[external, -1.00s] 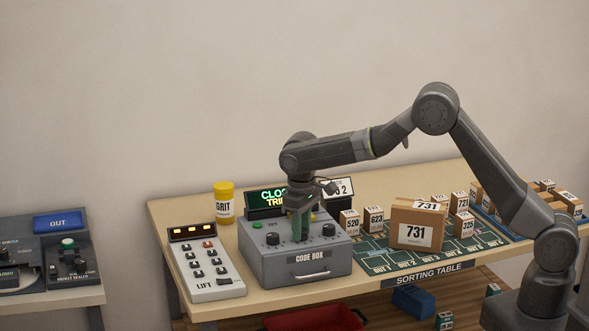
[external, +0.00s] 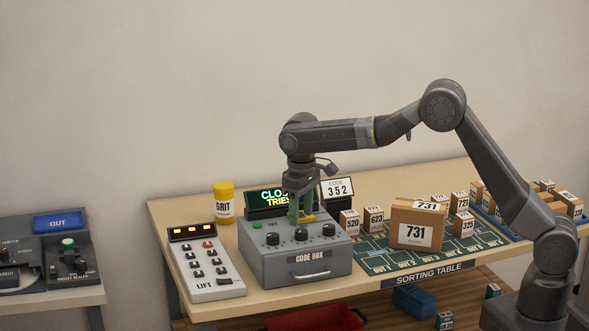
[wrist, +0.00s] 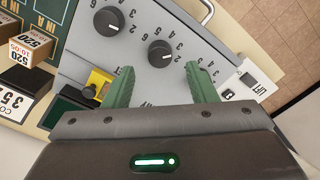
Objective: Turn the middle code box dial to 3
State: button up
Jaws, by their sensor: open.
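The grey code box (external: 262,265) stands on the sorting table with three black dials in a row on top. The middle dial (external: 301,234) sits between the left dial (external: 272,239) and the right dial (external: 329,230). In the wrist view the middle dial (wrist: 160,54) lies ahead of and between the green fingers, with numbers around it; its exact setting is too small to read. My gripper (external: 301,217) is open and empty, above the back of the box, apart from the dial. A code card (external: 338,189) behind reads 352.
A display (external: 266,200) behind the box is partly hidden by my arm. A yellow piece (wrist: 97,84) sits on the box near the left finger. The lift panel (external: 207,265) and yellow GRIT jar (external: 224,203) stand left; a 731 carton (external: 416,226) stands right.

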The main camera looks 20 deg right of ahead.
aim_at(301, 230)
notch_tip(301, 230, up, 9)
dwell(0.5)
notch_tip(301, 230, down, 14)
jog(key=shift+r+p, duration=0.1)
jog(key=shift+p, duration=0.4)
dwell(0.3)
jog(key=shift+f, duration=0.2)
jog(key=shift+r+m, duration=0.15)
jog(key=shift+m, duration=0.25)
jog(key=m, duration=0.7)
notch_tip(301, 230, up, 14)
jog(key=b, duration=0.1)
jog(key=shift+f, duration=0.25)
dwell(1.1)
jog(key=shift+o, duration=0.2)
